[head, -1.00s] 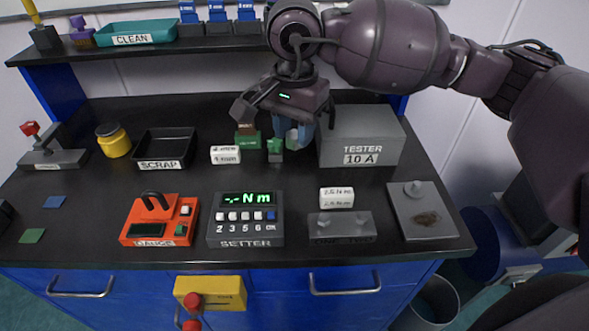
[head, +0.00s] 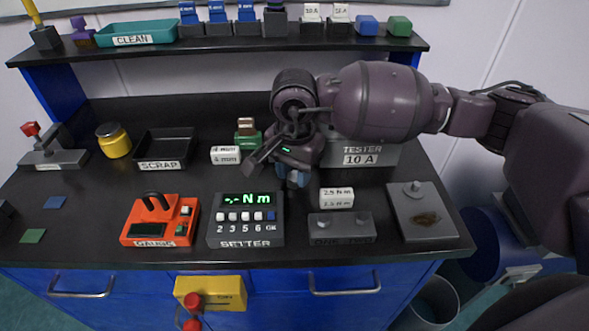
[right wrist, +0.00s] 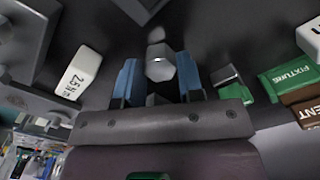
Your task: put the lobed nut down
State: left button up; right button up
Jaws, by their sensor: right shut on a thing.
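My right gripper (head: 294,180) is over the middle of the bench, behind and to the right of the setter. Its blue fingers also show in the right wrist view (right wrist: 158,82). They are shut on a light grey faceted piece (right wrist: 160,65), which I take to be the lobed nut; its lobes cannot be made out. In the head view the gripper largely hides the nut, and whether it touches the bench cannot be told. My left gripper is not in view.
The setter (head: 245,240), a white torque block (head: 336,198) and a dark grey holder (head: 342,228) stand in front. The tester (head: 375,152) is behind right, a grey plate (head: 425,228) at right. Green blocks (right wrist: 290,78) are near the gripper. Bench between scrap tray (head: 163,165) and gauge (head: 160,222) is clear.

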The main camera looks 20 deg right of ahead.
aim_at(294, 175)
jog(key=shift+f, duration=0.2)
jog(key=o, duration=0.9)
jog(key=shift+r, duration=0.15)
jog(key=shift+r, duration=0.25)
notch_tip(294, 175, up, 12)
jog(key=shift+f, duration=0.15)
